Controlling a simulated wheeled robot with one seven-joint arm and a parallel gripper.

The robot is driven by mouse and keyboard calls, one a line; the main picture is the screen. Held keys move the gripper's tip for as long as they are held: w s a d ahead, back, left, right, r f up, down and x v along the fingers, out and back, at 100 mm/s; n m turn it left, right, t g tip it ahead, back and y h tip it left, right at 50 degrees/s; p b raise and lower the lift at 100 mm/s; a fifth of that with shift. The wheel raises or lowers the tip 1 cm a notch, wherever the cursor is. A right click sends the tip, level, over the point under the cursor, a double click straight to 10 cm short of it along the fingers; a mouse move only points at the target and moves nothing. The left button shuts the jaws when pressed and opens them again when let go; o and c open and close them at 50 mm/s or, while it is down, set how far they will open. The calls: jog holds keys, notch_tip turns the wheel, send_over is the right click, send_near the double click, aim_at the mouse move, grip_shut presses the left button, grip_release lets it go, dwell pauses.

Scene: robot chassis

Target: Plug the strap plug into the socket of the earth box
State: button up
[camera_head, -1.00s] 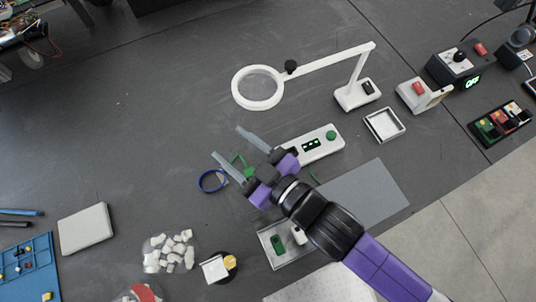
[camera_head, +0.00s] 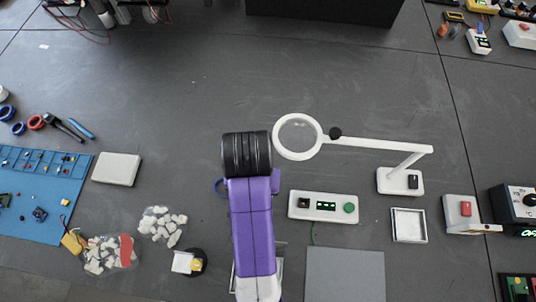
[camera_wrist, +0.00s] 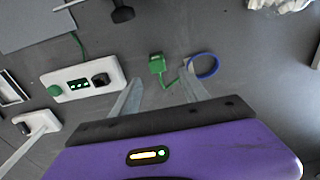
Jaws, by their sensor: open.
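The earth box is a white bar (camera_head: 335,208) right of my arm in the head view, with a green button, a small green display and a black socket (camera_head: 303,202) at its left end. The box (camera_wrist: 70,90) is at the left in the wrist view, its socket (camera_wrist: 101,79) facing the plug side. The green strap plug (camera_wrist: 157,65) lies on the table, with a green cord to the blue strap (camera_wrist: 204,66). My gripper (camera_wrist: 158,84) is open and empty, its fingers on either side just short of the plug. My arm hides gripper and plug in the head view.
A white magnifier lamp (camera_head: 299,137) stands behind the earth box. A grey mat (camera_head: 345,275) lies in front of it and a small white tray (camera_head: 409,225) to its right. Bags of white pieces (camera_head: 162,225) lie left of my arm.

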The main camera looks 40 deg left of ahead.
jog(key=shift+s+d+f, duration=0.1)
jog(key=shift+s+d, duration=0.1)
jog(key=shift+d, duration=0.15)
jog(key=shift+d+f+b, duration=0.1)
jog(key=shift+f+b, duration=0.15)
jog(key=shift+b, duration=0.1)
notch_tip(320, 180, down, 3)
jog(key=b, duration=0.3)
jog(key=shift+f, duration=0.1)
jog(key=shift+w+a+f+p, duration=0.1)
jog(key=shift+f+p, duration=0.05)
jog(key=shift+f, duration=0.85)
jog(key=shift+w+a+f+p, duration=0.1)
jog(key=shift+f+p, duration=0.05)
jog(key=shift+f, duration=0.8)
grip_shut()
